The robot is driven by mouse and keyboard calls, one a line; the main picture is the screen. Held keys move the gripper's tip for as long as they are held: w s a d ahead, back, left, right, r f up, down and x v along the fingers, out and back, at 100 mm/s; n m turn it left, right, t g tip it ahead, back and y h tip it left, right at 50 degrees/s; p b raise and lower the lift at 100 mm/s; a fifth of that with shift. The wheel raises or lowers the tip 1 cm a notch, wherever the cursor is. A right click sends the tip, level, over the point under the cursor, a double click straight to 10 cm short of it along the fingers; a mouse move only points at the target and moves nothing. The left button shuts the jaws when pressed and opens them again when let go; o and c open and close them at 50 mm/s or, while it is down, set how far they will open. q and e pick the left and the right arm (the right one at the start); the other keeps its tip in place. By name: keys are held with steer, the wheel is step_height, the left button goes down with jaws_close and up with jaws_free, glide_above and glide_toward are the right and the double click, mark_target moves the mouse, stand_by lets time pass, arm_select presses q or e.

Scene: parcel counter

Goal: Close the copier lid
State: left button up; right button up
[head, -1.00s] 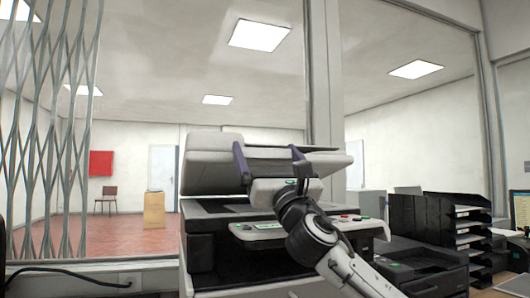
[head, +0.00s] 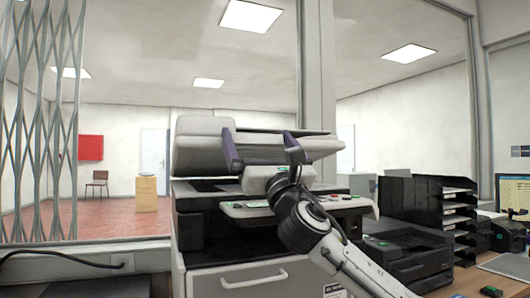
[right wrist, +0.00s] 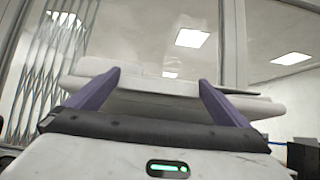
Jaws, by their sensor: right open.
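The copier (head: 225,264) stands in the middle of the head view. Its pale grey lid (head: 200,147) is raised and tilted over the body, with a gap beneath it. The lid also shows in the right wrist view (right wrist: 165,100), ahead of the fingers. My right gripper (head: 260,146) is open, its two purple fingers spread in front of the lid's front edge. It also shows in the right wrist view (right wrist: 158,85). Nothing is between the fingers; whether they touch the lid, I cannot tell. My left gripper is not in view.
A black printer (head: 408,252) and black letter trays (head: 446,205) stand right of the copier. A monitor (head: 512,192) is at the far right. A folding metal grille (head: 40,150) and a window are behind on the left.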

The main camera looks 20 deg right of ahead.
steer(key=v, duration=0.9)
steer(key=shift+s, duration=0.15)
steer(key=shift+c, duration=0.3)
